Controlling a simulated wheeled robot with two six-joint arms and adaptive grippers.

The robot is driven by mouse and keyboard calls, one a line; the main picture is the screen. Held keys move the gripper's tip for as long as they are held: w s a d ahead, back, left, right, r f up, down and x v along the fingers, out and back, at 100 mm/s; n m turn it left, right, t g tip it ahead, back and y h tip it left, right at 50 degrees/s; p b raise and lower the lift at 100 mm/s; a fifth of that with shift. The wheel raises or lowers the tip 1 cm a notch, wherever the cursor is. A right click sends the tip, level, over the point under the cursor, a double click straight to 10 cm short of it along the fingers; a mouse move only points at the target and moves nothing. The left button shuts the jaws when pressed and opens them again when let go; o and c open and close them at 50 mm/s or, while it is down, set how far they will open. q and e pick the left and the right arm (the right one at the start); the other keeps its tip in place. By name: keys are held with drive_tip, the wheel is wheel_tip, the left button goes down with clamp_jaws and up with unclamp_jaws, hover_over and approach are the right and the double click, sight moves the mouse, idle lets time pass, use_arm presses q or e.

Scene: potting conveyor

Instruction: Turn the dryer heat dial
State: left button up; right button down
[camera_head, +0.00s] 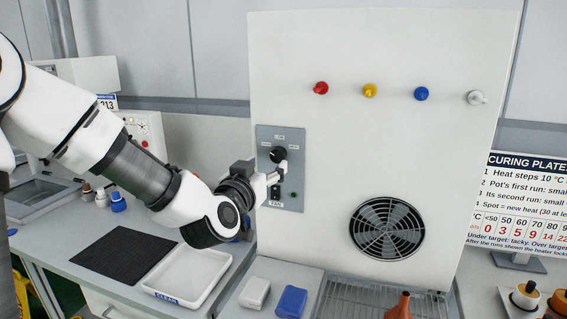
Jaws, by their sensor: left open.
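The black heat dial (278,155) sits on a grey control plate (294,197) on the front of the white dryer cabinet (330,150). My left gripper (281,168) is open at the plate, with its tip just below and right of the dial. I cannot tell whether a finger touches the dial. A small black fan switch (275,191) is below, above a FAN label, with a green light (294,195) to its right. The dial's scale marks are too small to read. My right gripper is not in view.
Red (321,88), yellow (370,90), blue (421,93) and white (476,98) knobs stick out from the cabinet. A round fan grille (387,229) is lower right. A white tray (215,285), a black mat (122,257) and a blue block (291,302) lie below my arm.

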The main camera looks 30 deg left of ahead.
sight(276, 155)
use_arm(q)
drive_tip(key=x, duration=0.4)
drive_tip(key=p+x, duration=0.1)
drive_tip(key=x, duration=0.2)
drive_tip(key=shift+a+f, duration=0.2)
drive_tip(key=shift+a, duration=0.15)
drive_tip(key=shift+w+d, duration=0.15)
drive_tip(key=c, duration=1.1)
